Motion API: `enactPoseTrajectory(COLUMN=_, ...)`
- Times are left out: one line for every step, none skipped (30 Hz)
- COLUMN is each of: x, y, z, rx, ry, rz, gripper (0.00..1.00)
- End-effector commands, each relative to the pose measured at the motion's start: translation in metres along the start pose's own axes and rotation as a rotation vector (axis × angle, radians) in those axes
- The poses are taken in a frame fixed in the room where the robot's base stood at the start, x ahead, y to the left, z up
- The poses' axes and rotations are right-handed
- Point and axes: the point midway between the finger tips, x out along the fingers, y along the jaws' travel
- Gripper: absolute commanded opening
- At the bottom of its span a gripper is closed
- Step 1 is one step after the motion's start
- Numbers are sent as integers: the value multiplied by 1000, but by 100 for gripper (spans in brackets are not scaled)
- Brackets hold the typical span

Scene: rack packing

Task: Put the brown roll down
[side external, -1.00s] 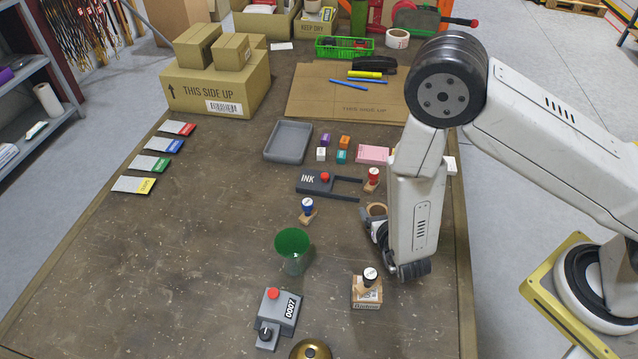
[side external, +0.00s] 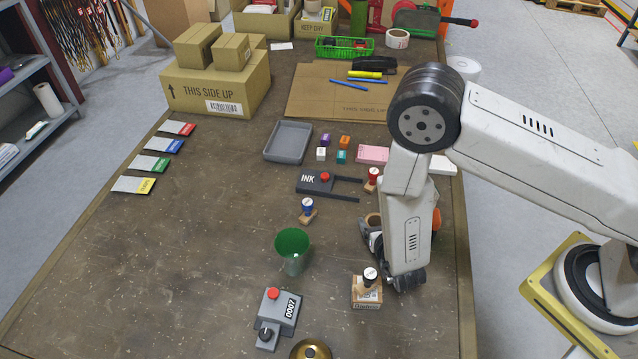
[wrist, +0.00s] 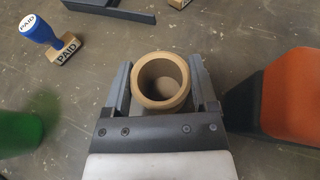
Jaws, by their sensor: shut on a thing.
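The brown roll (wrist: 161,82) is a hollow cardboard-coloured ring, seen in the wrist view from above with its opening toward the camera. My gripper (wrist: 160,78) is shut on it, with one grey finger on each side. In the side view the roll (side external: 373,220) shows only in part, beside my wrist, near the table's right side; my arm hides the rest. I cannot tell whether the roll's lower end touches the table.
A blue PAID stamp (side external: 308,207) and a green cup (side external: 291,246) stand to the left. An orange and black object (wrist: 290,95) is right of my gripper. The table's left half is mostly clear.

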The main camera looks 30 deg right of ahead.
Motion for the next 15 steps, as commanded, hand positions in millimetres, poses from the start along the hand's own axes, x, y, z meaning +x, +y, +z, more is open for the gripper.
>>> enactPoseTrajectory(x=1, y=0, z=-1, rx=0, ry=0, rz=0, gripper=16)
enactPoseTrajectory(x=1, y=0, z=-2, rx=0, ry=0, rz=0, gripper=16)
enactPoseTrajectory(x=1, y=0, z=-2, rx=1, ry=0, rz=0, gripper=84)
enactPoseTrajectory(x=1, y=0, z=-2, rx=1, ry=0, rz=0, gripper=94)
enactPoseTrajectory(x=1, y=0, z=-2, rx=1, ry=0, rz=0, gripper=100)
enactPoseTrajectory(x=1, y=0, z=-2, rx=1, ry=0, rz=0, gripper=100)
enactPoseTrajectory(x=1, y=0, z=-2, rx=0, ry=0, rz=0, gripper=100)
enactPoseTrajectory(x=1, y=0, z=-2, rx=0, ry=0, rz=0, gripper=100)
enactPoseTrajectory(x=1, y=0, z=-2, rx=0, ry=0, rz=0, gripper=100)
enactPoseTrajectory(x=1, y=0, z=-2, rx=0, ry=0, rz=0, gripper=100)
enactPoseTrajectory(x=1, y=0, z=-2, rx=0, ry=0, rz=0, gripper=100)
enactPoseTrajectory(x=1, y=0, z=-1, rx=0, ry=0, rz=0, gripper=100)
enactPoseTrajectory(x=0, y=0, z=-1, rx=0, ry=0, rz=0, gripper=100)
enactPoseTrajectory(x=0, y=0, z=-1, rx=0, ry=0, rz=0, gripper=100)
enactPoseTrajectory(x=0, y=0, z=0, rx=0, ry=0, rz=0, gripper=100)
